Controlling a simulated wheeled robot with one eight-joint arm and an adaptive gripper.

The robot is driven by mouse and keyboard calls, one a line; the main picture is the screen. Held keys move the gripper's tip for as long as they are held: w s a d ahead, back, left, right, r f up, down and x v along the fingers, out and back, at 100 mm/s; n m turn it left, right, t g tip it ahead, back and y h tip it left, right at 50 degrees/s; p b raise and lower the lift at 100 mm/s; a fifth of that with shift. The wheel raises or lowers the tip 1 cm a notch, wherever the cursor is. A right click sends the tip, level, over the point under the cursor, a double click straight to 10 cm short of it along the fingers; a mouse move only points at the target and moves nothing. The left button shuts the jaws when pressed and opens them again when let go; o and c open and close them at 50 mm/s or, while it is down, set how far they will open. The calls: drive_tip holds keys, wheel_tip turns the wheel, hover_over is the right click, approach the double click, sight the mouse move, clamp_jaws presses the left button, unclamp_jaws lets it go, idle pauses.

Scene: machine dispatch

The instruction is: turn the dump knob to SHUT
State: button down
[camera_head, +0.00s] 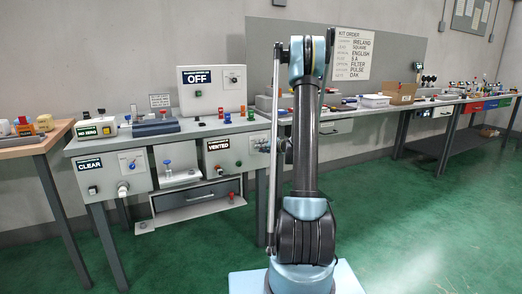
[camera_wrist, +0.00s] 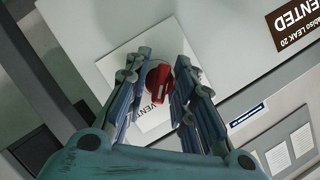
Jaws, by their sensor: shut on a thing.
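The red dump knob (camera_wrist: 159,80) sits on a white plate (camera_wrist: 117,68) on the grey panel. A pale mark on the knob faces the part-hidden word "VENT" on the plate. My gripper (camera_wrist: 162,62) has one finger on each side of the knob and is shut on it in the wrist view. The fingers hide parts of the plate, and I cannot read a SHUT mark. In the head view, my gripper (camera_head: 268,146) is at the right side of the box with the "VENTED" sign (camera_head: 218,145); the knob is hidden there.
A box reading "OFF" (camera_head: 197,77) stands on the grey bench. A left panel reads "CLEAR" (camera_head: 90,166). A drawer (camera_head: 198,196) hangs under the bench, with a red part beside it. A long table with boxes (camera_head: 401,92) runs right. Green floor is open in front.

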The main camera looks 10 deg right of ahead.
drive_tip(key=n+h, duration=0.2)
drive_tip(key=n, duration=0.1)
drive_tip(key=n+h, duration=0.2)
drive_tip(key=n, duration=0.1)
drive_tip(key=shift+t, duration=0.3)
drive_tip(key=n+h, duration=0.2)
drive_tip(key=n, duration=0.1)
drive_tip(key=shift+a+t, duration=0.1)
drive_tip(key=shift+t, duration=0.3)
drive_tip(key=shift+s+f+n+t+h, duration=0.1)
drive_tip(key=shift+n+t+h, duration=0.6)
drive_tip(key=shift+n, duration=0.7)
drive_tip(key=c, duration=1.7)
unclamp_jaws()
drive_tip(key=shift+h, duration=0.3)
drive_tip(key=v, duration=1.2)
